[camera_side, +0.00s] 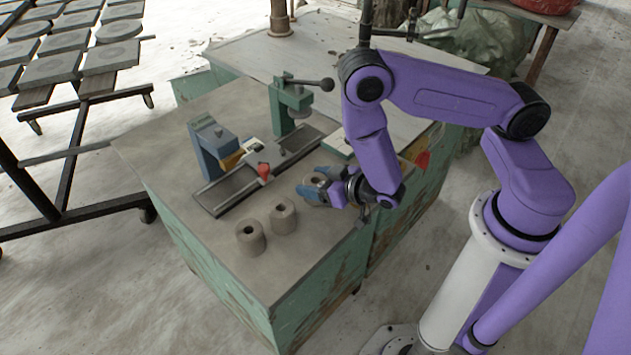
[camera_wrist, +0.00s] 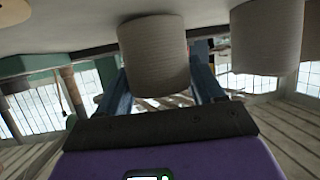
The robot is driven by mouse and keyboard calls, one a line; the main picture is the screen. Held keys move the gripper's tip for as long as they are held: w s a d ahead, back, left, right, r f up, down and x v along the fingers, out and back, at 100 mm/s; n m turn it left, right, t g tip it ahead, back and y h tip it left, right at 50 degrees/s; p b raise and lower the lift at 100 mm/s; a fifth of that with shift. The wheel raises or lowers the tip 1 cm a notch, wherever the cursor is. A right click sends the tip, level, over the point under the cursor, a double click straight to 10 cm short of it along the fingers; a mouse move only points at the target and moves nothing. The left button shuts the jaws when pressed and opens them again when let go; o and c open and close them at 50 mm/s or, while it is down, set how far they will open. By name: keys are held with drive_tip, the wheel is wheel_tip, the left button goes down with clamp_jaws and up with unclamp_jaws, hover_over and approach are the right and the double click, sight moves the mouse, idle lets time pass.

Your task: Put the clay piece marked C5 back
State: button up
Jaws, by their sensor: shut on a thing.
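My gripper (camera_side: 315,190) has blue fingers and is shut on a grey-brown clay piece, low over the near part of the bench top. In the wrist view the held clay piece (camera_wrist: 154,55) is a ribbed cylinder between the two fingers. I cannot tell whether it touches the bench. Two more clay pieces with a hole in the top, one nearer (camera_side: 251,239) and one beside it (camera_side: 283,217), stand upright to the left of my gripper. One other clay cylinder (camera_wrist: 267,38) shows at the right in the wrist view. No C5 mark is readable on any piece.
A bench fixture with a dark rail (camera_side: 226,193), a blue block (camera_side: 209,148), a red knob (camera_side: 263,170) and a green lever press (camera_side: 291,103) stands just behind the pieces. The bench top (camera_side: 165,165) is bare at left. A rack of clay tiles (camera_side: 50,68) stands beyond.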

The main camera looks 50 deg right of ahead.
drive_tip(key=shift+f, duration=0.25)
drive_tip(key=o, duration=1.3)
drive_tip(key=shift+o, duration=0.2)
